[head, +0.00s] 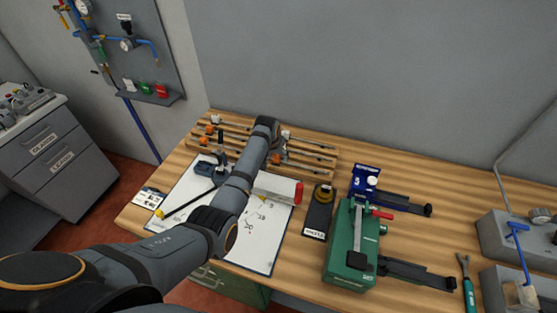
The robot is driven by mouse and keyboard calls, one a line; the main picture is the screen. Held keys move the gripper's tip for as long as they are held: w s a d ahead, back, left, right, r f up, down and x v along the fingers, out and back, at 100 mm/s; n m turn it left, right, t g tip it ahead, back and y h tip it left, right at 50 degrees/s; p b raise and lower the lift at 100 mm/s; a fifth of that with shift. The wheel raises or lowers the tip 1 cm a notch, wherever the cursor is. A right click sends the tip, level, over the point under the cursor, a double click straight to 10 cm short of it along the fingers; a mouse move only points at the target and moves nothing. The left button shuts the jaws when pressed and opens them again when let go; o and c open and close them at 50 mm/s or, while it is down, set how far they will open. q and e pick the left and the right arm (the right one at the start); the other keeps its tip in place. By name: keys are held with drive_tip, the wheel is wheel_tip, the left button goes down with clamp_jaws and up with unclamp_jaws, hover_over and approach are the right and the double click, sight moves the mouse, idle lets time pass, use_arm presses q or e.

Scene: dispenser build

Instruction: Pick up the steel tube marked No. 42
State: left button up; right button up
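A wooden rack (316,160) with several stepped rows stands at the back left of the bench. Small orange and pale pieces (209,129) sit along its rows. No number can be read on any piece, so I cannot tell which is the steel tube marked No. 42. My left arm reaches across the bench from the lower left, and its wrist is over the rack. My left gripper (279,156) is small and partly hidden at the rack's middle rows. I cannot see whether its fingers are apart or hold anything. My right gripper is not in view.
A white drawing sheet (258,250) lies under my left arm. Nearby stand a dark stand (206,168), a red-ended cylinder (298,193), a black block (319,213), a green device (346,260) and a blue device (364,180).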

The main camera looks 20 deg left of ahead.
use_arm(q)
clamp_jaws()
